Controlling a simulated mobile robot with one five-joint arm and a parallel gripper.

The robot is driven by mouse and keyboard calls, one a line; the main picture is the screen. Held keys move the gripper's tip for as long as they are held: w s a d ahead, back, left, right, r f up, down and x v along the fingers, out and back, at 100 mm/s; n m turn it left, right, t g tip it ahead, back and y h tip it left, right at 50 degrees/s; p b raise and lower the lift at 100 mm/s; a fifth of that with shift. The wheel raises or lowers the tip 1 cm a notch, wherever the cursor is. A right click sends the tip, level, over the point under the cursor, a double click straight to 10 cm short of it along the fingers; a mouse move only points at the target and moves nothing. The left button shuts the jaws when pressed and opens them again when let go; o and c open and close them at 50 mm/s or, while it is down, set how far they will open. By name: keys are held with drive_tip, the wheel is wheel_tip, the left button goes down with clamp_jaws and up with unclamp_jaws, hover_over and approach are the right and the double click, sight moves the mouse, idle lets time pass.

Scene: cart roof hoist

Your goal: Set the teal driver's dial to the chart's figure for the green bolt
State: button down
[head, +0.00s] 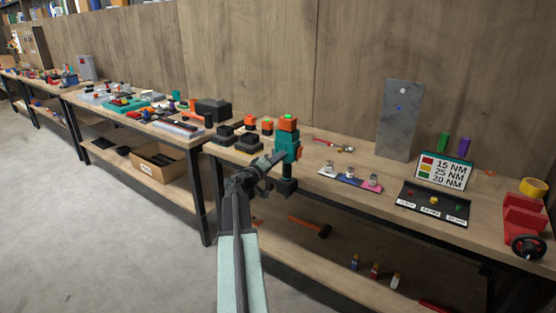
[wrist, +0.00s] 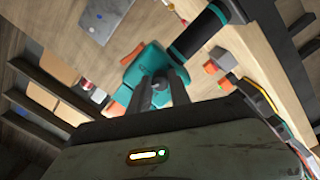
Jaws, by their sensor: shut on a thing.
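The teal driver (head: 289,146) is upright at the bench's front edge, with an orange top and a black foot. My gripper (head: 271,163) is shut on it. In the wrist view the teal driver (wrist: 148,68) lies between the fingers of my gripper (wrist: 161,84). Its dial and setting cannot be made out. The chart (head: 446,170) reads 15 NM by red, 25 NM by yellow and 20 NM by green. A black tray (head: 424,211) in front of it holds the red bolt (head: 411,194), yellow bolt (head: 433,201) and green bolt (head: 459,208).
Black blocks, some with orange tops, stand left of the driver. A multicoloured mat (head: 350,181) with small pieces lies to its right. A grey metal panel (head: 400,120) leans on the wall. A red vise (head: 523,217) stands at the right end. The floor at left is clear.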

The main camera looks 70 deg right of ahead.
drive_tip(key=c, duration=1.2)
unclamp_jaws()
drive_tip(key=shift+a, duration=0.1)
drive_tip(key=v, duration=0.7)
drive_tip(key=shift+w+a, duration=0.15)
drive_tip(key=shift+a, duration=0.15)
